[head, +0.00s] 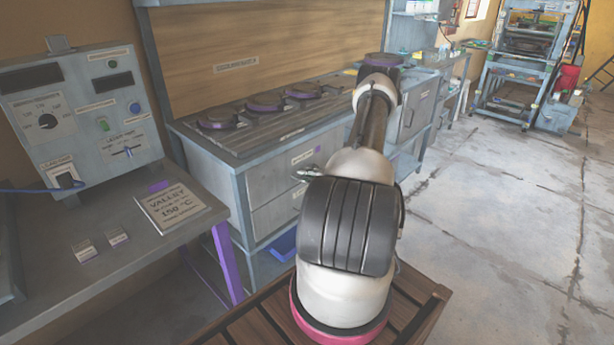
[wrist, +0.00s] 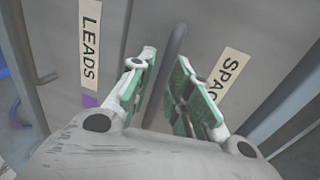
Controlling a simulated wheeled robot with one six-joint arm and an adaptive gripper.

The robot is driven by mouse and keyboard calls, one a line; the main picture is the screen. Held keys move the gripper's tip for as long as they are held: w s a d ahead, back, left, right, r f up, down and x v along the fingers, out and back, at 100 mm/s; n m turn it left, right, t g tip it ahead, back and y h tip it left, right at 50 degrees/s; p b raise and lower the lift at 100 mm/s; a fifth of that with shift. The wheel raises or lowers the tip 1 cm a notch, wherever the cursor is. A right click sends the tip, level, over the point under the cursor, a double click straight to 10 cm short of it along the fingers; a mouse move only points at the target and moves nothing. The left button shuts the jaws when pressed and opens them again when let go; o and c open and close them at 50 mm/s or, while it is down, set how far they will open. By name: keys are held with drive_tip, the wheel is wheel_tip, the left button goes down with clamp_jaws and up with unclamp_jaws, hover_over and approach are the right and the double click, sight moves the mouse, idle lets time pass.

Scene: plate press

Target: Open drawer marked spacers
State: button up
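The spacers drawer is the upper drawer (head: 272,178) under the bench top in the head view, with a pale label on its front. In the wrist view its label (wrist: 231,76) reads "SPAC", the rest cut off or hidden by a finger. A grey bar handle (wrist: 178,42) crosses that drawer front. My gripper (wrist: 163,88) is open, with one green-padded finger on each side of the handle. I cannot tell whether either pad touches it. In the head view my gripper (head: 308,173) is at the upper drawer's front. The drawer looks shut.
A lower drawer (head: 272,218) bears the label "LEADS" (wrist: 90,42). Hot plates (head: 222,121) stand on the bench above. A control panel (head: 85,115) and grey table (head: 60,265) are at left. A blue bin (head: 284,249) sits below. The floor (head: 490,230) at right is clear.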

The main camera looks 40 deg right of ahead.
clamp_jaws()
drive_tip(key=f+v, duration=0.3)
drive_tip(key=v, duration=1.2)
drive_tip(key=s+f+v, duration=0.1)
drive_tip(key=f+v, duration=0.2)
drive_tip(key=v, duration=1.1)
drive_tip(key=shift+s+d, duration=0.25)
drive_tip(key=shift+s, duration=0.3)
unclamp_jaws()
